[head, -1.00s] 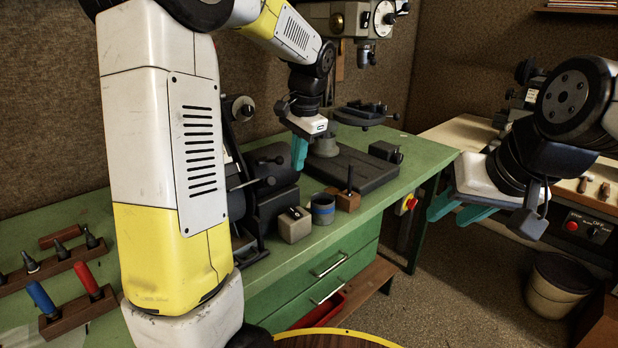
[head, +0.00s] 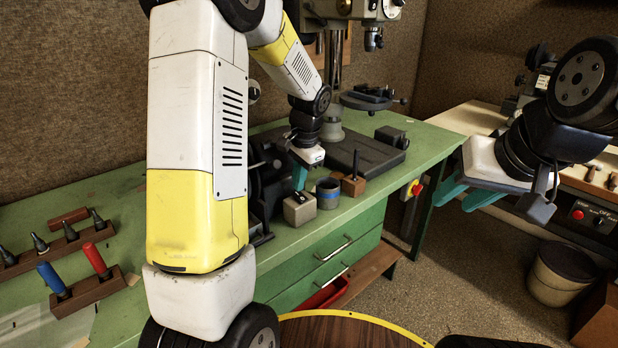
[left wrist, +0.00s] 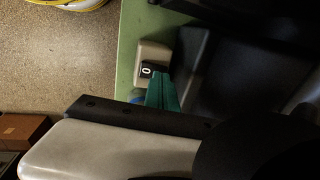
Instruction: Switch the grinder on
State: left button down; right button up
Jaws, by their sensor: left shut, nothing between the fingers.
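A small beige-grey switch box (head: 300,209) stands near the bench's front edge. Its black rocker (left wrist: 149,69), marked with a white 0, shows in the left wrist view. My left gripper (head: 300,178) is shut and empty, pointing down at the box. Its teal fingertips (left wrist: 160,82) overlap the rocker's edge in the left wrist view; I cannot tell whether they touch it. A dark machine (head: 264,190) beside the box, perhaps the grinder, is mostly hidden by my left arm. My right gripper (head: 465,197) is open and empty, off to the right, away from the bench.
A round blue-grey pot (head: 327,193) and a wooden block (head: 353,186) with a dark peg stand right of the box. A drill press (head: 365,160) stands behind them. Tool racks (head: 88,291) lie at the left. A round wood-topped table (head: 340,333) is in front.

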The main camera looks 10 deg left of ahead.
aim_at(300, 197)
pick_arm(q)
jog(key=shift+w+a+f, duration=0.1)
jog(key=shift+a+f, duration=0.05)
jog(key=shift+f, duration=0.7)
jog(key=shift+f, duration=0.1)
jog(key=shift+a+f, duration=0.2)
jog(key=shift+f, duration=0.1)
jog(key=shift+d, duration=0.1)
jog(key=shift+s+d, duration=0.55)
jog(key=shift+d, duration=0.15)
